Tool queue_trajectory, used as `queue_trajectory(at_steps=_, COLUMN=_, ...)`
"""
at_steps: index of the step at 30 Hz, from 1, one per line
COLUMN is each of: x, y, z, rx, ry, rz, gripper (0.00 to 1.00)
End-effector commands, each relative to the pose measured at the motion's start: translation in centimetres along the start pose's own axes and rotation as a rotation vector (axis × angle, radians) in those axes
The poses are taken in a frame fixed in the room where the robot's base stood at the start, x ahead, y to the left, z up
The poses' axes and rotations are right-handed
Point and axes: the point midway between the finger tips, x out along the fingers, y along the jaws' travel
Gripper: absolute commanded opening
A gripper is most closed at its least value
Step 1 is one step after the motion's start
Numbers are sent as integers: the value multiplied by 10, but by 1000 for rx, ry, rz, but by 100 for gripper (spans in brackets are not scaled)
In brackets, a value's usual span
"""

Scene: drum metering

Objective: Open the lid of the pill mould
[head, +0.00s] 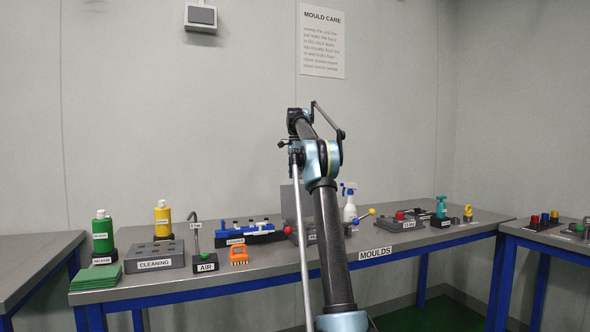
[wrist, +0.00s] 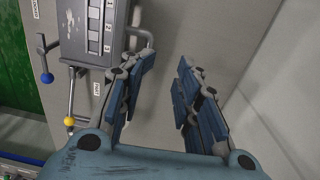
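The pill mould (wrist: 83,40) is a grey block at the upper left of the wrist view, with a numbered strip of pale squares on it. A small label that seems to read PILL (wrist: 96,90) lies beside it. In the head view a grey body with an upright plate (head: 288,203) stands behind my arm and is partly hidden; I cannot tell whether the plate is a lid. My gripper (wrist: 162,72) is open and empty, its two blue padded fingers apart, to the right of the mould and not touching it. In the head view my arm hides it.
A lever with a blue ball (wrist: 46,78) and one with a yellow ball (wrist: 69,121) stick out beside the mould. A white spray bottle (head: 349,204) and a grey mould (head: 402,223) stand to the right.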

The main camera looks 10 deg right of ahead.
Motion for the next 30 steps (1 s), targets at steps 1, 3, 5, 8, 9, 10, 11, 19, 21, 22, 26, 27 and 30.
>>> queue_trajectory(at_steps=1, x=-7, y=0, z=0, rx=0, ry=0, rz=0, gripper=30)
queue_trajectory(at_steps=3, x=-16, y=1, z=1, rx=0, ry=0, rz=-1, gripper=30)
queue_trajectory(at_steps=5, x=-21, y=1, z=1, rx=0, ry=0, rz=-1, gripper=30)
queue_trajectory(at_steps=8, x=-29, y=1, z=1, rx=0, ry=0, rz=-1, gripper=30)
queue_trajectory(at_steps=9, x=-31, y=1, z=1, rx=0, ry=0, rz=-1, gripper=30)
queue_trajectory(at_steps=10, x=-33, y=1, z=1, rx=0, ry=0, rz=-1, gripper=30)
queue_trajectory(at_steps=11, x=-34, y=1, z=1, rx=0, ry=0, rz=-1, gripper=30)
queue_trajectory(at_steps=19, x=-40, y=2, z=2, rx=-2, ry=0, rz=-1, gripper=30)
queue_trajectory(at_steps=21, x=-40, y=2, z=2, rx=-2, ry=0, rz=-1, gripper=30)
queue_trajectory(at_steps=22, x=-40, y=2, z=2, rx=-2, ry=0, rz=-1, gripper=30)
queue_trajectory(at_steps=26, x=-40, y=2, z=2, rx=-2, ry=0, rz=-1, gripper=30)
queue_trajectory(at_steps=27, x=-40, y=2, z=2, rx=-3, ry=0, rz=-1, gripper=30)
queue_trajectory(at_steps=30, x=-42, y=6, z=3, rx=-15, ry=0, rz=-3, gripper=30)
